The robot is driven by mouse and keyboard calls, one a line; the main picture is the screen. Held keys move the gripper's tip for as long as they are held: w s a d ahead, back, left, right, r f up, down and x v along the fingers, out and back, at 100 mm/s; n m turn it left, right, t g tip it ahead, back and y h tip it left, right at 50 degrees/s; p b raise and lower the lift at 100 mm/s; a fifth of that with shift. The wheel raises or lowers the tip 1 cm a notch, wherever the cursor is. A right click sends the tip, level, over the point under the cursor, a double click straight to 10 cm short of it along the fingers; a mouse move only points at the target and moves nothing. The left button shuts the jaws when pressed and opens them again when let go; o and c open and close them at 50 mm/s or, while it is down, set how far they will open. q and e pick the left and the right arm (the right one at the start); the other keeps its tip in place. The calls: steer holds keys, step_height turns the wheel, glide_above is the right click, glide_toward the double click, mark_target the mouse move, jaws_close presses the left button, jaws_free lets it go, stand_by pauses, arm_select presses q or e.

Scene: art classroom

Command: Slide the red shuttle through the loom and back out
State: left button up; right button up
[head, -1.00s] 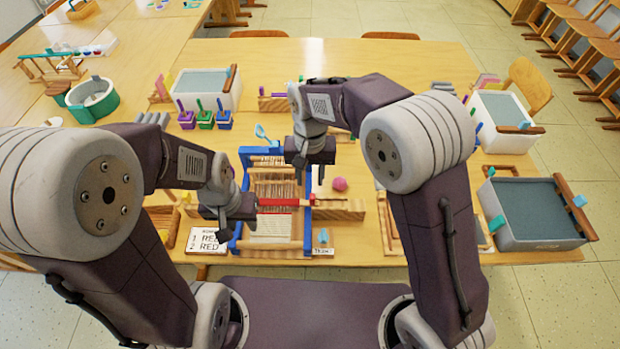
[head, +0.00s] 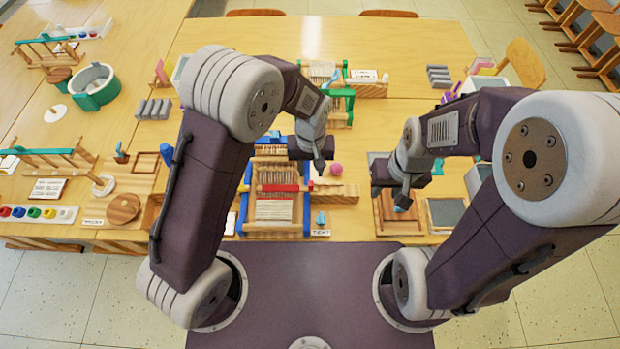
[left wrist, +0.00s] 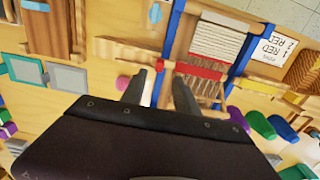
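The loom (head: 249,206) stands in front of me with a blue side frame and light threads. The red shuttle (head: 279,188) lies crosswise in it, under or among the threads. In the left wrist view the shuttle (left wrist: 200,70) spans between the loom's blue bars (left wrist: 174,36). My left gripper (head: 321,166) is above the loom's right side, near the shuttle's right end. In the left wrist view the left gripper (left wrist: 160,88) has its fingers apart with nothing between them. My right gripper (head: 403,196) hangs to the right, away from the loom; its opening is unclear.
A wooden rail (head: 340,194) extends right from the loom, with a pink ball (head: 336,169) behind it. A dark slate panel (head: 446,213) lies at the right front. A second, green-framed loom (head: 349,105) stands behind. Wooden discs and paint pots crowd the left.

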mark_target(311, 183)
arm_select(q)
step_height(311, 183, down, 9)
steer(key=shift+w+r, duration=0.1)
steer(key=shift+w, duration=0.05)
jaws_close()
stand_by(1.5)
